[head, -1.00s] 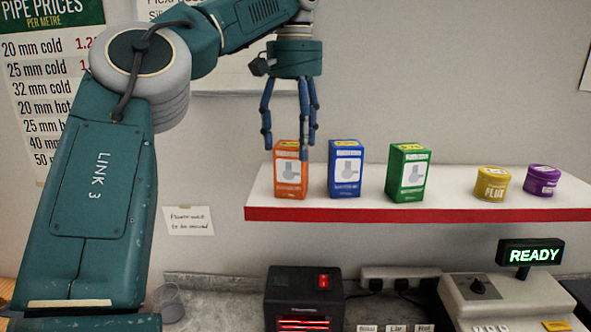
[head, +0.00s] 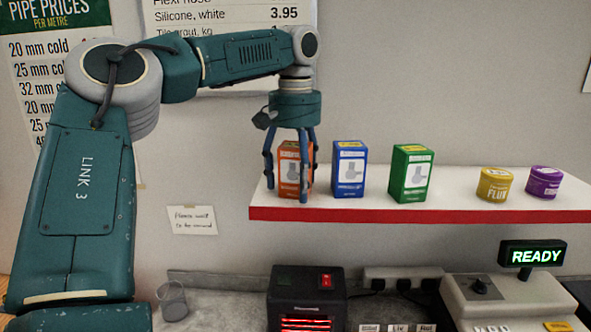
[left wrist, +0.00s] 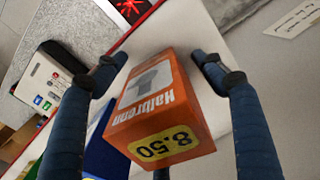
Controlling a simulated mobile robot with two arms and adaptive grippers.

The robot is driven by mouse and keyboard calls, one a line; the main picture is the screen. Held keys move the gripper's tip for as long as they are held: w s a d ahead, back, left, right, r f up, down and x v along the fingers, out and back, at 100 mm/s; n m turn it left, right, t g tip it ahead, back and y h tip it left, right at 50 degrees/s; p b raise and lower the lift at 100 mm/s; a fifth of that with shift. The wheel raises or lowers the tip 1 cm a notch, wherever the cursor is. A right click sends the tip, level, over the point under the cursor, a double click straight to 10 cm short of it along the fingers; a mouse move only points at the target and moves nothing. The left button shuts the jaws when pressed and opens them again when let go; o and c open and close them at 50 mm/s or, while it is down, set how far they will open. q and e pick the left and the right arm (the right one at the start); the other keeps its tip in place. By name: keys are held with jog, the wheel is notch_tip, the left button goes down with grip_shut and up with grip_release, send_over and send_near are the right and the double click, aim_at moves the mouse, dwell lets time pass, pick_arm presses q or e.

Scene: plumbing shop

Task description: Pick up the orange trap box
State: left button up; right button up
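The orange trap box (head: 291,170) stands upright at the left end of the white shelf. My left gripper (head: 294,180) has come down from above, with its fingers around the box. In the left wrist view the orange box (left wrist: 165,105) lies between the spread fingers of the gripper (left wrist: 165,65), with gaps visible on both sides. The fingers are open and partly hide the box in the head view. My right gripper does not show.
A blue box (head: 349,170) stands close to the right of the orange one, then a green box (head: 410,174). A yellow tin (head: 494,185) and a purple tin (head: 543,182) are further right. The red-edged shelf (head: 400,215) is above a counter with a black heater-like unit (head: 306,295).

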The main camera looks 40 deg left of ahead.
pick_arm(q)
jog(key=c, duration=1.2)
jog(key=shift+o, duration=0.2)
